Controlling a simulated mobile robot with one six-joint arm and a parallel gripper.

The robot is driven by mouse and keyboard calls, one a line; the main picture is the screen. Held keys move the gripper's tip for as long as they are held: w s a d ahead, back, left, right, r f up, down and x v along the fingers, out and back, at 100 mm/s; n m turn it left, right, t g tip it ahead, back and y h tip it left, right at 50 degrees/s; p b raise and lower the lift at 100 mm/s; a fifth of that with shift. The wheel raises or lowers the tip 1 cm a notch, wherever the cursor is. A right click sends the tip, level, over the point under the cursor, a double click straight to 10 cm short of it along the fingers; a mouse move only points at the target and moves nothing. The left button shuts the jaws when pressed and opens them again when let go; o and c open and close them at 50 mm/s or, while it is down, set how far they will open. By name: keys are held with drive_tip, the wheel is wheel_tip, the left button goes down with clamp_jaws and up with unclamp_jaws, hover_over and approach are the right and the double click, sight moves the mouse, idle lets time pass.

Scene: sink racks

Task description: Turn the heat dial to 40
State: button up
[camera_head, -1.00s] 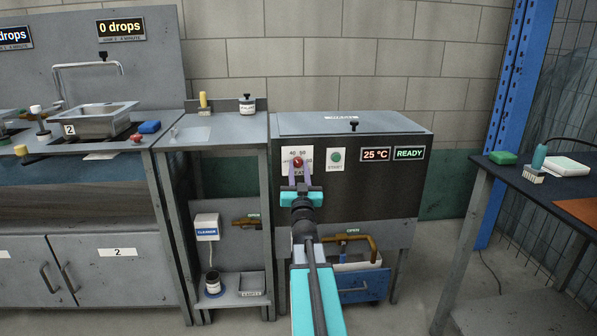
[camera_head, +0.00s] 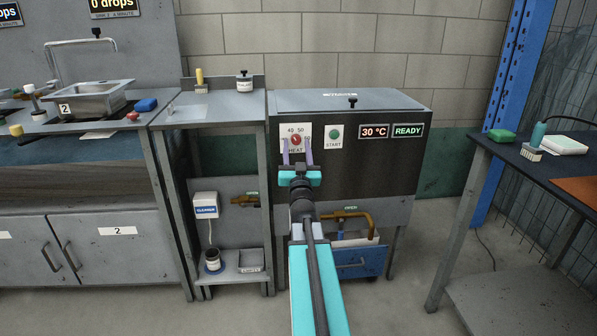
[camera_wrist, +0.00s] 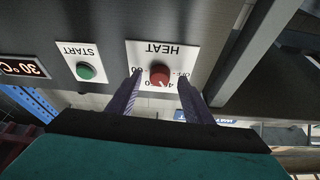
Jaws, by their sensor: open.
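The heat dial (camera_head: 296,140) is a red knob on a white HEAT plate on the dark front of the machine. It also shows in the wrist view (camera_wrist: 160,76), upside down, with a small white pointer mark. The numbers 40 and 50 show above it in the head view; other markings are partly hidden by my fingers. My gripper (camera_head: 297,147) is open, one purple finger on each side of the dial, with visible gaps to it in the wrist view. The temperature display (camera_head: 374,132) reads 30 °C.
A green START button (camera_head: 334,134) sits right of the dial, with a READY display (camera_head: 408,130) farther right. A metal side table (camera_head: 212,110) stands at the machine's left. A dark table (camera_head: 540,170) stands at the right. Brass pipework (camera_head: 352,217) lies below.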

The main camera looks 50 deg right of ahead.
drive_tip(key=p+v, duration=0.2)
drive_tip(key=v, duration=0.2)
drive_tip(key=shift+s+a+f+p, duration=0.1)
drive_tip(key=shift+s+a+p, duration=0.2)
drive_tip(key=shift+p, duration=0.1)
drive_tip(key=p, duration=0.3)
drive_tip(key=shift+s+a+f+p, duration=0.15)
drive_tip(key=shift+s+p, duration=0.05)
drive_tip(key=shift+p, duration=0.1)
drive_tip(key=p+v, duration=0.2)
drive_tip(key=p, duration=0.5)
drive_tip(key=shift+p+v, duration=2.8)
drive_tip(key=shift+p, duration=0.1)
drive_tip(key=shift+f, duration=0.1)
